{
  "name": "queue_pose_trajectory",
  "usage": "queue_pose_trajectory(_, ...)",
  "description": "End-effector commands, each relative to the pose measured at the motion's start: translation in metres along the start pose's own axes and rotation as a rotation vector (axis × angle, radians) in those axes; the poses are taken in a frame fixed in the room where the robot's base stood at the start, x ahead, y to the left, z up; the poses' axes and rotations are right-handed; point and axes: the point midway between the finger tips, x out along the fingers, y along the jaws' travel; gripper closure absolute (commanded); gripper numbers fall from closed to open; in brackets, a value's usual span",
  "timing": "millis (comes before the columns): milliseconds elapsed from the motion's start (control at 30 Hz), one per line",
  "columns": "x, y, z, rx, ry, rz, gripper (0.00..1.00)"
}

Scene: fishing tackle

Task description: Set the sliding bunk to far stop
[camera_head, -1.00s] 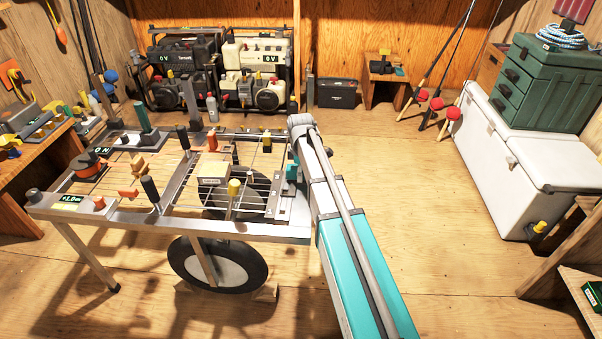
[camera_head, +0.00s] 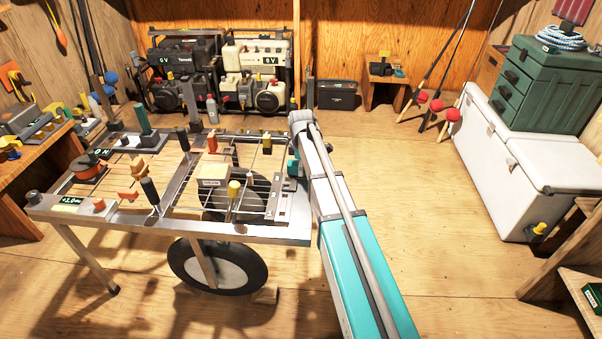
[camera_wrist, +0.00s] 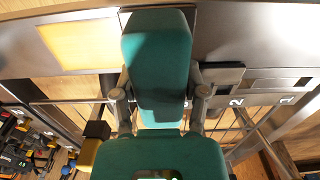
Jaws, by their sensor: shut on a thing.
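A teal block (camera_wrist: 157,50), which seems to be the sliding bunk, stands in the middle of the wrist view. My gripper (camera_wrist: 159,92) is shut on it, with one grey finger on each side. The block's lower part is partly hidden by my teal gripper body. In the head view my arm runs to the right end of the metal trailer frame (camera_head: 130,217). A small teal part shows there beside my arm, but I cannot tell whether it is the bunk or my gripper. Numbered marks 2 and 1 show right of the block in the wrist view.
A white chest (camera_head: 505,150) stands right. Floor between is clear.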

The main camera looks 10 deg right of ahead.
Motion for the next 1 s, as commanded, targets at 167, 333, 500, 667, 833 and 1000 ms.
queue_pose_trajectory(167, 0.0, 0.043, -0.002, 0.001, 0.0, 0.001, 1.0)
queue_pose_trajectory(333, 0.0, 0.075, -0.001, 0.001, 0.0, 0.002, 1.0)
queue_pose_trajectory(500, 0.0, 0.092, -0.001, 0.0, 0.0, 0.002, 1.0)
queue_pose_trajectory(667, 0.0, 0.094, 0.0, 0.0, 0.0, 0.004, 1.0)
queue_pose_trajectory(833, 0.0, 0.095, 0.0, 0.0, 0.0, 0.007, 1.0)
queue_pose_trajectory(1000, 0.0, 0.095, 0.0, 0.0, 0.0, 0.006, 0.13)
